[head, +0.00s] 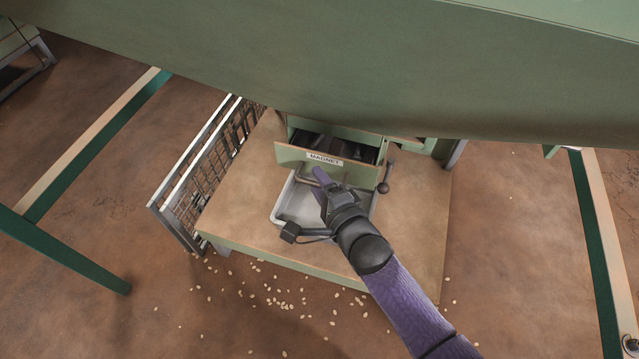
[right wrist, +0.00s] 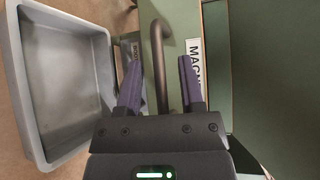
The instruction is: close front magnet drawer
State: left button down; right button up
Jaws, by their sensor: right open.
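The magnet drawer (head: 290,157) has a green front with a white "MAGNET" label (head: 325,159). It stands pulled out of the green machine, and dark contents show inside. My right gripper (head: 319,178) is just in front of the drawer front, below the label. In the right wrist view the gripper (right wrist: 160,75) is open, with one purple finger on each side of the dark bent bar handle (right wrist: 158,50). Whether a finger touches the bar I cannot tell. The label (right wrist: 195,62) shows beside the right-hand finger. My left gripper is not in view.
A grey tray (head: 282,206) sits on the wooden platform (head: 415,230) under the drawer; it also shows in the right wrist view (right wrist: 75,90). A lever with a dark knob (head: 383,187) is right of the drawer. The green hopper (head: 400,70) overhangs above. Nuts litter the floor.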

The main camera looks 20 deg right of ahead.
grip_shut()
dwell(1.4)
